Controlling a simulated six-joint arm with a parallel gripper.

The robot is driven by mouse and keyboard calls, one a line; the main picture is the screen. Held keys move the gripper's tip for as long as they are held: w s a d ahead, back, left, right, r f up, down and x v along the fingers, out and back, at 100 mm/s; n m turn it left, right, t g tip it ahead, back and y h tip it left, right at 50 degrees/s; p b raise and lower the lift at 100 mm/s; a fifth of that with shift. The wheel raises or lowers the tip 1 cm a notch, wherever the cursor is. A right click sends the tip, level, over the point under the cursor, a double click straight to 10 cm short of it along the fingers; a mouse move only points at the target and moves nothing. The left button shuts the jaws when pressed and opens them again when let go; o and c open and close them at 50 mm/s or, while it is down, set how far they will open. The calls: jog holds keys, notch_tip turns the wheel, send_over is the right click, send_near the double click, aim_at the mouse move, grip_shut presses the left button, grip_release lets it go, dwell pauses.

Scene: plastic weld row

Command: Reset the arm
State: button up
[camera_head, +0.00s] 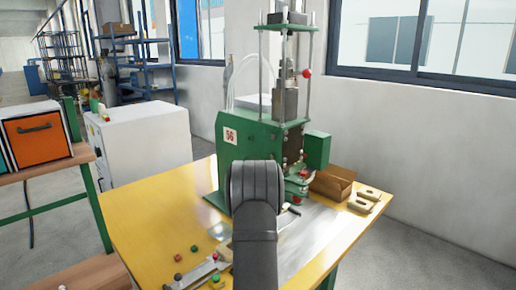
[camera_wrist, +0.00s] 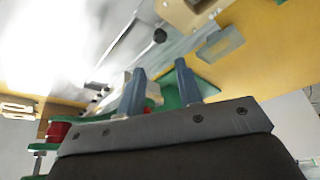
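My arm (camera_head: 255,225) rises from the bottom middle of the head view, in front of the green welding press (camera_head: 240,140) marked 56. The arm hides my gripper in that view. In the wrist view my gripper (camera_wrist: 160,68) shows two blue-grey fingers standing apart, with nothing visibly held between them. Behind the fingers are a green surface (camera_wrist: 205,86), a pale block and a red part, blurred; I cannot tell their exact distance from the fingers.
The press stands on a yellow table (camera_head: 150,225) with a metal plate (camera_head: 310,235). A brown box (camera_head: 332,183) and pale parts (camera_head: 365,199) lie at right. Small coloured knobs (camera_head: 194,249) sit front left. A white cabinet (camera_head: 140,145) and an orange bin (camera_head: 35,136) stand left.

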jog(key=x, duration=1)
jog(key=shift+w+f, duration=0.15)
jog(key=shift+f, duration=0.15)
jog(key=v, duration=1.8)
jog(key=x, duration=1.7)
jog(key=shift+f, duration=0.25)
jog(key=shift+w+a+f, duration=0.1)
jog(key=shift+w+f, duration=0.1)
jog(key=shift+f, duration=0.05)
jog(key=shift+a+m+h, duration=0.1)
jog(key=shift+m+h, duration=0.5)
jog(key=shift+m, duration=0.7)
jog(key=s+r, duration=0.3)
jog(key=r, duration=0.4)
jog(key=s+r+m, duration=0.1)
jog(key=s+r, duration=0.3)
jog(key=r, duration=0.4)
jog(key=shift+s+a+r+h, duration=0.2)
jog(key=shift+a+h, duration=0.1)
jog(key=shift+a, duration=0.05)
